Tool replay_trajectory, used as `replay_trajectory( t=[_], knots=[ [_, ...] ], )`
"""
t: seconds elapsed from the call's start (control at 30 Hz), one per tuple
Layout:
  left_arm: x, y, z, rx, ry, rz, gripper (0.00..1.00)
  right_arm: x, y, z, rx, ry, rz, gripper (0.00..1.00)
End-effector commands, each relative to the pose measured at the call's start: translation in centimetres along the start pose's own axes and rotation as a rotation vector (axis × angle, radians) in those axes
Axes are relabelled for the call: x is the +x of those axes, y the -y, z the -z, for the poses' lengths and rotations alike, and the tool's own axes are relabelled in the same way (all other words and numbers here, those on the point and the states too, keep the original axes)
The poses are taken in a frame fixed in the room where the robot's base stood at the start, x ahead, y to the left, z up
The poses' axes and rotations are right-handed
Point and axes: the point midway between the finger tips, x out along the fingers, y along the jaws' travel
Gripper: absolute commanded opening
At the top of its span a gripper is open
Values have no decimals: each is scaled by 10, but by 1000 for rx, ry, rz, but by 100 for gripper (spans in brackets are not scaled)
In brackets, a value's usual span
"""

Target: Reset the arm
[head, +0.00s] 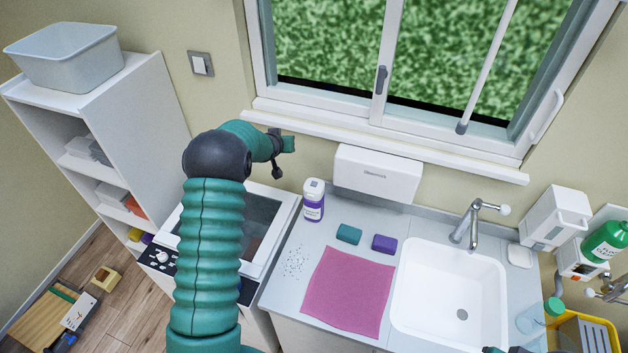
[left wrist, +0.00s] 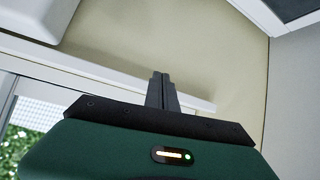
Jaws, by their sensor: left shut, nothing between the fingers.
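My left arm rises through the left half of the head view, teal and ribbed, and bends at a dark joint. My left gripper (head: 288,145) is at its end, raised in front of the wall below the window sill. In the left wrist view its two dark fingers (left wrist: 161,90) are together, with nothing between them. A dark and teal piece of my right arm (head: 505,349) shows at the bottom edge of the head view; its fingers cannot be made out.
The counter below holds a white bottle with a purple label (head: 314,200), teal (head: 349,234) and purple (head: 384,243) blocks, a pink cloth (head: 346,290) and white specks (head: 295,262). A sink (head: 448,290) with a tap (head: 470,222) is right. A shelf unit (head: 105,100) stands left.

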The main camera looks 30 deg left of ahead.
Motion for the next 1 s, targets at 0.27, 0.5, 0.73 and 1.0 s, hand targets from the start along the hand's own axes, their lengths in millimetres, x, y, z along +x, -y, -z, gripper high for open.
replay_trajectory(
  t=[0.27, 0.5, 0.73, 1.0],
  knots=[
    [-16, -70, 2, 821, -93, -285, 0, -14, 0, 3, 0, 0, 0, 36],
    [-33, -96, -39, 1214, -71, -491, 0, -18, 0, 4, 0, 0, 0, 36],
    [-28, -97, -55, 1259, -64, -518, 0, -4, 0, 1, 0, 0, 0, 36],
    [-3, -95, -86, 1256, -64, -516, 0, 41, 0, -10, 0, 0, 0, 36]
  ],
)
